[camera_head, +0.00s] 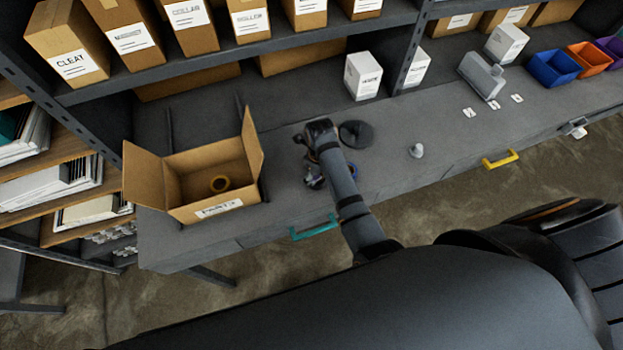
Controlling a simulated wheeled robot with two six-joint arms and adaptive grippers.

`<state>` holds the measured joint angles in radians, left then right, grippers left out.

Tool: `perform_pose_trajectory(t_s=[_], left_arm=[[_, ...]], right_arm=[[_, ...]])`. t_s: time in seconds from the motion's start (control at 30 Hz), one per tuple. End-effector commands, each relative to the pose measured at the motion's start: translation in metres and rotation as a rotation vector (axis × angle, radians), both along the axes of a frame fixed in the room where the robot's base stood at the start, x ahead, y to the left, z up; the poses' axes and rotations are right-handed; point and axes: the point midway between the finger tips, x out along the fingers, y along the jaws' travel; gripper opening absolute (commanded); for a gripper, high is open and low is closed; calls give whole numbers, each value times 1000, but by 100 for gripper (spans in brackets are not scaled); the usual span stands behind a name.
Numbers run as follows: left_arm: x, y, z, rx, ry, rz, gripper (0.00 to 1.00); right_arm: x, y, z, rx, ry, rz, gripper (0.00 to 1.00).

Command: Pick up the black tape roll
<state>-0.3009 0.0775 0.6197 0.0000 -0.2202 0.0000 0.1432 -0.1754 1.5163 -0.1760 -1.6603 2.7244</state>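A flat, round black thing, which looks like the black tape roll (357,134), lies on the grey bench just right of my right arm's wrist. Its centre hole is not clear. My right gripper (314,178) is low over the bench, left of my forearm and partly hidden by it. It is small and dark, and whether its fingers are open or shut does not show. Something bluish shows beside it. My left gripper is not in view.
A grey shelf of labelled boxes overhangs the back. A small grey knob-like piece (416,151) stands to the right, with clear bench around it.

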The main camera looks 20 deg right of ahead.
Motion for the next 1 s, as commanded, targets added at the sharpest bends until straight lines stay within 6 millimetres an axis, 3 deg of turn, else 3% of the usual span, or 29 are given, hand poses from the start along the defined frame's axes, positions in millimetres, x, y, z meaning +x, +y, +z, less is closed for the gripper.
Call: perform_pose_trajectory(t_s=[0.07,0.1,0.43,1.0], left_arm=[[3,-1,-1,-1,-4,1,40],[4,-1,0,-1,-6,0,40],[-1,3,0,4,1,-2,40],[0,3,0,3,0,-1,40]], right_arm=[[-1,0,-2,-2,4,0,35],[-1,0,-2,-1,4,0,44],[0,1,0,1,2,1,0],[2,1,2,3,1,3,0]])
